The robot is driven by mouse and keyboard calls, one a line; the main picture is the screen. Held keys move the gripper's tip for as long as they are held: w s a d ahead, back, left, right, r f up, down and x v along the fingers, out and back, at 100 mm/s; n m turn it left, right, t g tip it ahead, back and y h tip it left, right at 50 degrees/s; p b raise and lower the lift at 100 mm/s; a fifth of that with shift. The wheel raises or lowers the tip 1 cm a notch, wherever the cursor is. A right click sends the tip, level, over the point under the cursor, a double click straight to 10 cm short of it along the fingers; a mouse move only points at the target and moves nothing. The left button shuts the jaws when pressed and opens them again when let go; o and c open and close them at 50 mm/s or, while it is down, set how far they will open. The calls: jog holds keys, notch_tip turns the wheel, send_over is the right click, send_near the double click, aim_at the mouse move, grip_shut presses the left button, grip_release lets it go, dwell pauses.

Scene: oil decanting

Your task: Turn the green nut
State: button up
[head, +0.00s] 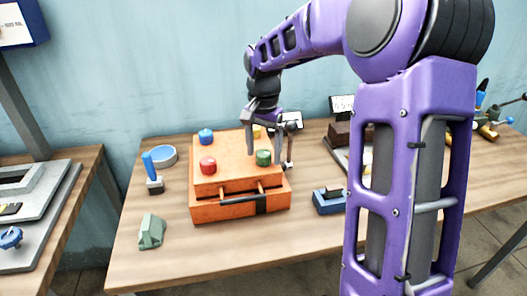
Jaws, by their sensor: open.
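The green nut (263,158) sits on the top of an orange box (225,183), near its right front corner. My gripper (264,152) points down at the nut, with one finger on the left of it and one on the right. The fingers are apart, and I cannot tell whether either touches the nut. A red nut (208,165) is at the box's left front and a blue nut (206,136) at its left back. A yellow nut (257,131) at the right back is partly hidden by my gripper.
A dark handle (243,200) crosses the box front. Left of the box are a blue ring (163,156), a blue-handled tool (151,172) and a green block (151,231). A blue block (328,201) lies to the right. My arm hides part of the table's right side.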

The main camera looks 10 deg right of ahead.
grip_shut()
dwell(0.4)
